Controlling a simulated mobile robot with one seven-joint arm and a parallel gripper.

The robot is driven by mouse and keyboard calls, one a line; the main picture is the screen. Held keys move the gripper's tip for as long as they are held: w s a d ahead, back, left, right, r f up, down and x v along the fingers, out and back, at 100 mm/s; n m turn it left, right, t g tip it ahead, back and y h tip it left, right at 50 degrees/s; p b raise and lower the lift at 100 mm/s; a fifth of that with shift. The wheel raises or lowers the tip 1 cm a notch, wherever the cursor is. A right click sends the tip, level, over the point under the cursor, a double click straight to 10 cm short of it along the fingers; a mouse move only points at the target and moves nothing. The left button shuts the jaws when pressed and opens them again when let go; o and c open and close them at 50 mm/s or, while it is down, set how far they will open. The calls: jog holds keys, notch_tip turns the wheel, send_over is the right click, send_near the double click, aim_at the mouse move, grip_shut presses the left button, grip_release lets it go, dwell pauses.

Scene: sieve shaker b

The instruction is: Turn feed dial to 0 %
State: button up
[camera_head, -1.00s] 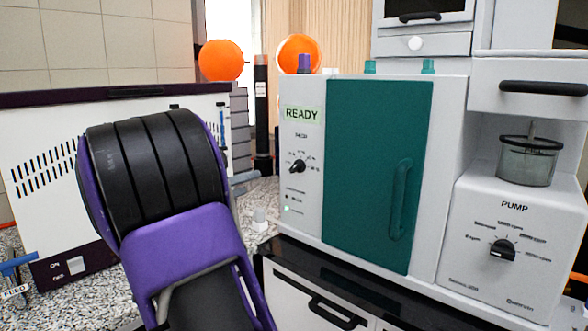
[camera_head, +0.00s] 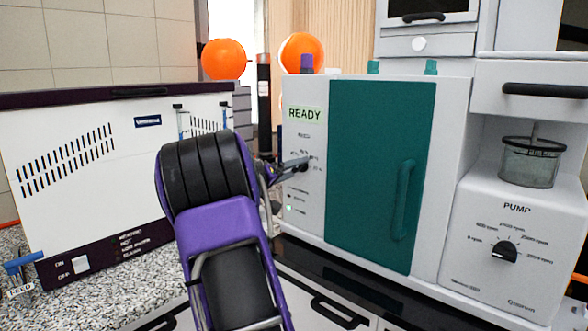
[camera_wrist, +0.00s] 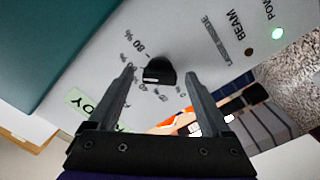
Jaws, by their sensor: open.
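The feed dial (camera_wrist: 159,71) is a small black knob on the pale front panel, ringed by small percent marks, of which "80 %" is readable. A pale mark shows on the knob's side facing the picture's bottom; the exact setting cannot be read. My gripper (camera_wrist: 159,76) is open, with one finger on each side of the knob and gaps visible between. In the head view my gripper (camera_head: 297,164) reaches the panel from the left and mostly hides the knob. The READY label (camera_head: 304,114) is above it; it also shows in the wrist view (camera_wrist: 92,105).
The teal door (camera_head: 375,170) with its handle (camera_head: 403,200) is right of the panel. A pump unit (camera_head: 500,275) with another black dial (camera_head: 504,252) stands further right. A white vented machine (camera_head: 75,190) stands at the left. Orange spheres (camera_head: 302,53) are behind.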

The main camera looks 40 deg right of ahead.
jog(key=shift+d, duration=0.2)
jog(key=shift+c, duration=0.3)
grip_shut()
